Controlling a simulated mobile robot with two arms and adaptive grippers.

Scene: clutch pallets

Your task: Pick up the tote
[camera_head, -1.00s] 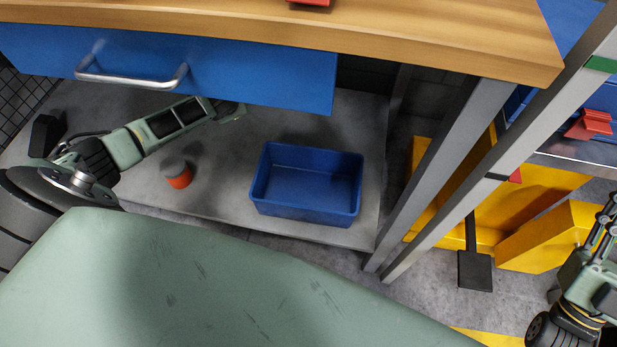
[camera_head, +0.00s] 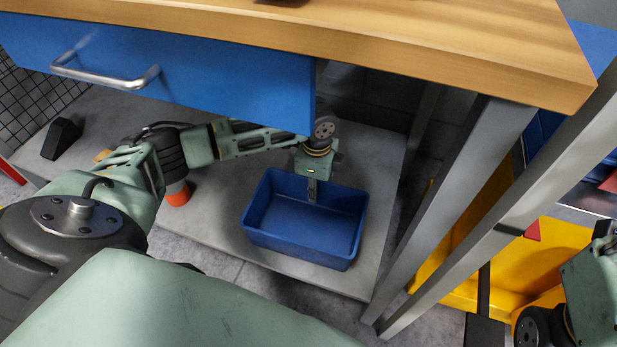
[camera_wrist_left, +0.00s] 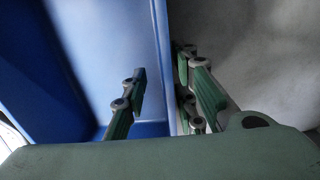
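The tote is an open, empty blue bin (camera_head: 300,255) on the grey shelf under the workbench. My left gripper (camera_head: 312,190) points down at the tote's far wall in the head view. In the left wrist view, its fingers (camera_wrist_left: 162,80) are apart, with the blue tote wall (camera_wrist_left: 158,40) between them. One finger is inside the tote and the other outside, and neither is clearly pressed on the wall. My right arm shows at the right edge of the head view; its fingers cannot be made out.
The wooden bench top (camera_head: 400,50) and blue drawer (camera_head: 190,85) overhang the shelf (camera_head: 225,225). An orange and grey cup-like object (camera_head: 177,194) stands left of the tote. Grey metal posts (camera_head: 450,200) rise to its right. Yellow structures (camera_head: 560,250) stand beyond them.

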